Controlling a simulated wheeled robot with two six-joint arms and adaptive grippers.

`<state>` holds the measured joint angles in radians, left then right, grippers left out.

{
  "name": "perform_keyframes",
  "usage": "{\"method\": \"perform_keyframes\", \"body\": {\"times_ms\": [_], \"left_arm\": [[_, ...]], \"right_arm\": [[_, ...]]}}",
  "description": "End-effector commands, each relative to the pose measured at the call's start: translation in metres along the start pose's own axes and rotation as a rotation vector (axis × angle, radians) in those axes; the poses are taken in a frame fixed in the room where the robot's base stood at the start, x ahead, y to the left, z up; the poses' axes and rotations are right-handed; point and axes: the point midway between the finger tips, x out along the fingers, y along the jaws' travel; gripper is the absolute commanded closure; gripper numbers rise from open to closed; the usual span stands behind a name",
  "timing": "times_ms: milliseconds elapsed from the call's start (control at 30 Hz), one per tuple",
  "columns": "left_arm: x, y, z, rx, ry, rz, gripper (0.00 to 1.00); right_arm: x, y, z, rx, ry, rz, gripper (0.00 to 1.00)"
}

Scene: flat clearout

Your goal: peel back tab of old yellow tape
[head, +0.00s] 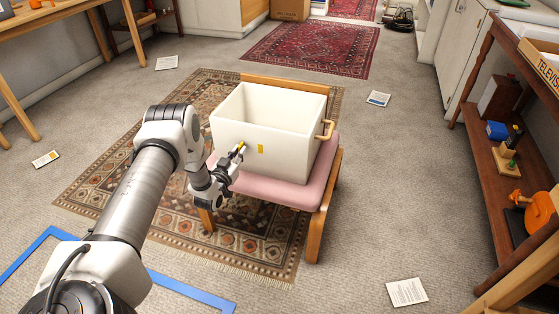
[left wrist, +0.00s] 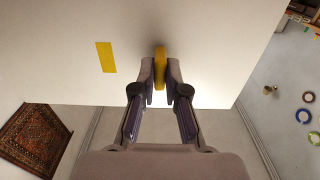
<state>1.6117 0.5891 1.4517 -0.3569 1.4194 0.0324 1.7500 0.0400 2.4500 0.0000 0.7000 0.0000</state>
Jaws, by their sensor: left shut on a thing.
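A white open-topped bin (head: 266,149) with a wooden side handle stands on a pink-seated wooden chair. A short yellow tape strip (head: 261,149) lies on its front wall. It also shows in the left wrist view (left wrist: 106,57). My left gripper (head: 237,152) is at the front wall, left of that strip. In the left wrist view my left gripper (left wrist: 160,75) is shut on a second yellow piece, the tape tab (left wrist: 160,66), between its fingertips. Whether the tab still touches the wall I cannot tell. My right gripper is not in view.
The chair (head: 318,190) stands on a patterned rug (head: 120,165). Papers (head: 407,292) lie on the grey carpet. A wooden shelf (head: 487,165) with several items runs along the right. Blue floor tape (head: 190,291) is in front.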

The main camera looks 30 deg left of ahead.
Motion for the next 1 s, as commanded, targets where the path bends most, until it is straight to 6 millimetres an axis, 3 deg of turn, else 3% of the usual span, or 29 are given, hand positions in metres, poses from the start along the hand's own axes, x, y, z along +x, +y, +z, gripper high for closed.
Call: {"method": "perform_keyframes", "body": {"times_ms": [1000], "left_arm": [[0.0,-0.018,-0.001,0.001,0.002,-0.002,1.0]], "right_arm": [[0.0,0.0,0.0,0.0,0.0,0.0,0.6]]}}
